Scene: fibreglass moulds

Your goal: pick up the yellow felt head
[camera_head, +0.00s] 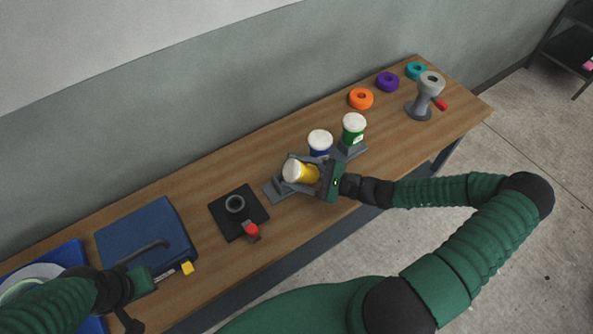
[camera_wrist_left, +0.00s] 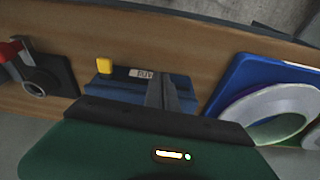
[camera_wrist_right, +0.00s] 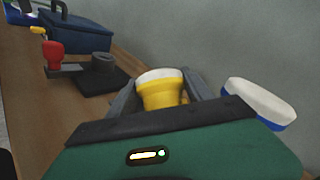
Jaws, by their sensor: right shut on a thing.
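The yellow felt head (camera_head: 303,172) has a yellow body and a white felt end. In the head view it lies tilted, its white end toward the left, in my right gripper (camera_head: 318,173). In the right wrist view the grey fingers stand on both sides of the yellow felt head (camera_wrist_right: 160,92), shut on it. A blue head (camera_head: 320,143) and a green head (camera_head: 354,129), both white-topped, stand just behind it. My left gripper (camera_head: 172,272) is over the blue box at left; its fingers (camera_wrist_left: 164,92) look close together and empty.
A blue box (camera_head: 145,232) with a dark handle and a black plate (camera_head: 255,207) with a red-knobbed fixture are left of the right gripper. Orange (camera_head: 361,106), purple (camera_head: 388,90) and teal (camera_head: 408,73) rings and a grey stand (camera_head: 427,95) are at the far right.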

